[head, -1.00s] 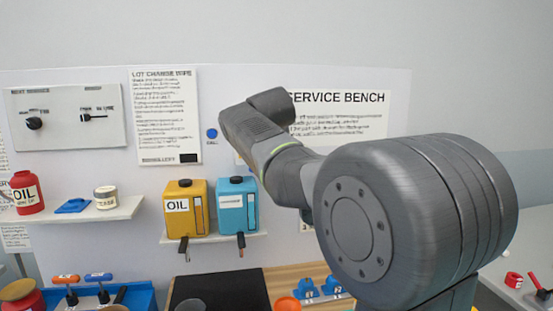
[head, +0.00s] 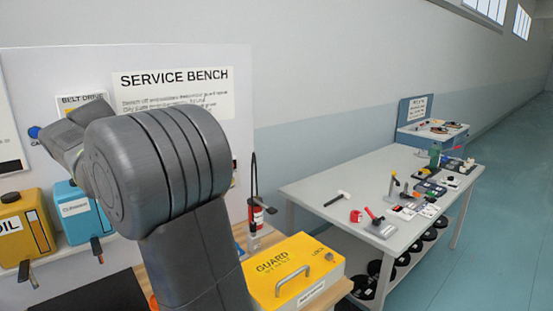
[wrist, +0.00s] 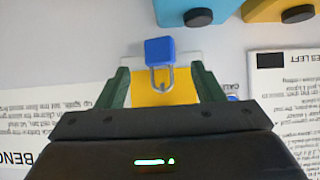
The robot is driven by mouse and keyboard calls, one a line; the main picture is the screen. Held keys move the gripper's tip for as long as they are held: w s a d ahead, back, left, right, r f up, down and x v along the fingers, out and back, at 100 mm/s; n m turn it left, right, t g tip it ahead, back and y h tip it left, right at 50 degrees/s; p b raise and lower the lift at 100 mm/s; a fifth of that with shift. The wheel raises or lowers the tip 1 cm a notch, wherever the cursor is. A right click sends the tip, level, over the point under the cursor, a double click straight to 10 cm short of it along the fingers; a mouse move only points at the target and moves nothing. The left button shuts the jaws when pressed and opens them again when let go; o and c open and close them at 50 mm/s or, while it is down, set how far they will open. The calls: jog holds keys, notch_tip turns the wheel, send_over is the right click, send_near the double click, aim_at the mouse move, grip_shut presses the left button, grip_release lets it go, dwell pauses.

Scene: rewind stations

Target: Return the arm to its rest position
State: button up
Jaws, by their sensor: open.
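My gripper (wrist: 160,78) shows in the wrist view with its two dark green fingers spread apart and nothing between them that I can see gripped. Beyond the fingers, a blue padlock (wrist: 159,50) with a metal shackle shows against a yellow and white card on the wall; the view is upside down. The padlock appears apart from the fingers. In the head view my grey arm is folded up at the left, in front of the service bench board (head: 190,60). The gripper itself is hidden there behind the arm links.
A yellow oil can (head: 22,228) and a blue cleaner can (head: 82,212) stand on a shelf left of my arm. A grey table (head: 315,188) holds several tools. The floor (head: 500,200) beyond is clear.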

jog(key=p+x, duration=0.1)
jog(key=x, duration=0.4)
jog(key=shift+s+d+r, duration=0.2)
jog(key=shift+r, duration=0.05)
jog(key=shift+a+f, duration=0.1)
jog(key=shift+f, duration=0.05)
